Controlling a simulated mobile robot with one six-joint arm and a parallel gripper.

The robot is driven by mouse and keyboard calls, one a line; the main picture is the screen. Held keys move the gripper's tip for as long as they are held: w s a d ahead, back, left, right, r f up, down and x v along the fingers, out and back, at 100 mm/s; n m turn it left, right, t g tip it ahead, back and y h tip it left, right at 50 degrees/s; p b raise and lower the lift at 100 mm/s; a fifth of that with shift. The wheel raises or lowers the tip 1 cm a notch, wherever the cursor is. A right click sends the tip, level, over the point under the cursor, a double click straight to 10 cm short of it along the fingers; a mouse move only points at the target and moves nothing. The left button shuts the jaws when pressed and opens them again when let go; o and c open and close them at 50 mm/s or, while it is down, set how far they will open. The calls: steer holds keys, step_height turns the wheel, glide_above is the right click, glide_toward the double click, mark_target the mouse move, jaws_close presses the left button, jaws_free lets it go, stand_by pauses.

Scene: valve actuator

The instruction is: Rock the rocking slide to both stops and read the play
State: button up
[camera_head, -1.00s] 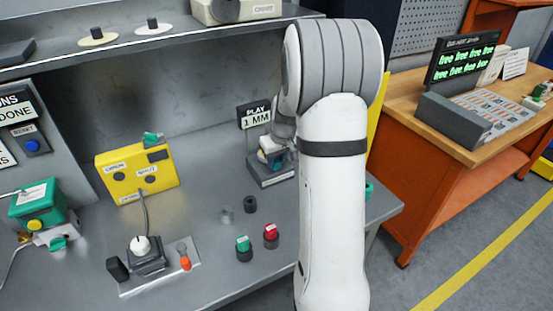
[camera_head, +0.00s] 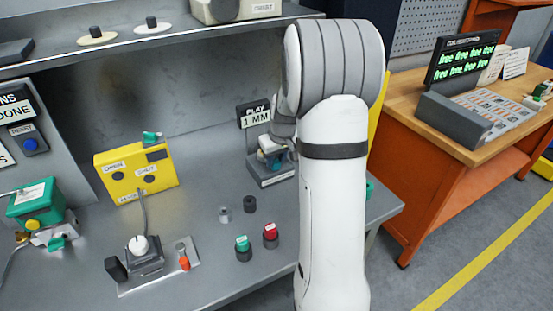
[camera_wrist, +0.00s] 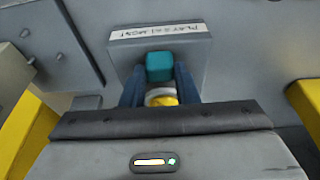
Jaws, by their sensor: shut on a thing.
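The play fixture is a grey block (camera_head: 271,172) at the back of the bench, with a display (camera_head: 254,114) above it reading PLAY 1 MM. In the wrist view its labelled base (camera_wrist: 160,36) shows at the top. A teal block (camera_wrist: 160,66), which looks like the slide's grip, stands in front of that base. My gripper (camera_wrist: 160,80) is shut on the teal block, one dark finger on each side. A yellow and white part shows between the fingers, nearer the wrist. In the head view my arm hides part of the fixture and most of the gripper.
A yellow meter box (camera_head: 137,173) stands left of the fixture. Green (camera_head: 243,246) and red (camera_head: 270,233) buttons and small dark and grey cylinders stand on the bench front. A shelf (camera_head: 160,42) runs above. An orange workbench (camera_head: 430,170) stands to the right.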

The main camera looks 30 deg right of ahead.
steer(key=o, duration=1)
steer(key=shift+c, duration=0.2)
steer(key=shift+r, duration=0.1)
steer(key=v, duration=0.8)
steer(key=s+a+r, duration=0.1)
steer(key=s+a, duration=0.7)
steer(key=s, duration=0.4)
steer(key=s+a+r, duration=0.1)
steer(key=s+a, duration=0.7)
steer(key=s, duration=0.3)
steer(key=shift+s+a+b, duration=0.2)
steer(key=shift+s+b, duration=0.15)
steer(key=shift+s, duration=0.05)
